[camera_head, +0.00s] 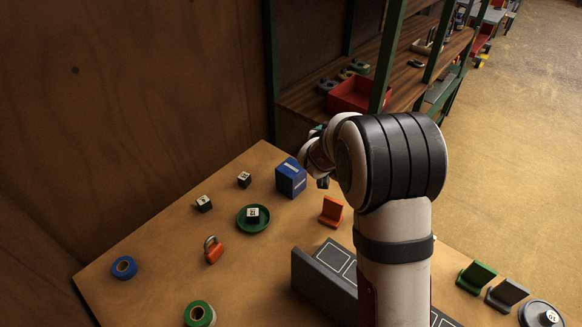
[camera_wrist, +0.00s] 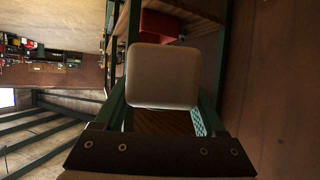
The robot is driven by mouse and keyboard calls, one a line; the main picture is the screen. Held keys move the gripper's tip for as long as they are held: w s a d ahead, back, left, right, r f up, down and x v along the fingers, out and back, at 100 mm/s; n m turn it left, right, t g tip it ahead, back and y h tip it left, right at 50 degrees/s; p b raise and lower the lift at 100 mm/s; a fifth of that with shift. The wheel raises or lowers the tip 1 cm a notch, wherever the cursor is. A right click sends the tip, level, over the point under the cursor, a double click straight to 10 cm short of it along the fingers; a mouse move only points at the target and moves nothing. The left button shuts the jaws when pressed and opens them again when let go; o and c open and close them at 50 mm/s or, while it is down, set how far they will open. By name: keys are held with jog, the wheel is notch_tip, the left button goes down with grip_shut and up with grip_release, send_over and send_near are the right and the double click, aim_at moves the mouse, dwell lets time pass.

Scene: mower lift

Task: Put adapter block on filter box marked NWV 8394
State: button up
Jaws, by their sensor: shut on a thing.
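A blue box (camera_head: 291,179) with pale labels stands near the table's far edge. It looks like the filter box, but its marking is too small to read. My gripper (camera_wrist: 160,152) shows as a dark bar with screws at the bottom of the wrist view. A pale block with rounded corners (camera_wrist: 163,76) sits in front of it, seemingly held and likely the adapter block. In the head view my arm hides most of the gripper and the held block, just right of the blue box.
Black cubes with white tops (camera_head: 204,203) stand left of the blue box, one in a green dish (camera_head: 253,225). An orange padlock (camera_head: 213,250), an orange bracket (camera_head: 331,211), tape rolls (camera_head: 124,268) and a grey tray (camera_head: 326,283) are on the table. Shelving with a red bin (camera_head: 352,95) stands behind.

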send_over(294, 161)
jog(key=f, duration=0.6)
jog(key=shift+s+d+f, duration=0.2)
jog(key=shift+d, duration=0.05)
jog(key=shift+w+a+f, duration=0.1)
jog(key=shift+a+f, duration=0.05)
jog(key=shift+f, duration=0.9)
jog(key=shift+w+a+f, duration=0.1)
jog(key=shift+f, duration=0.95)
jog(key=shift+f, duration=0.1)
jog(key=o, duration=1.4)
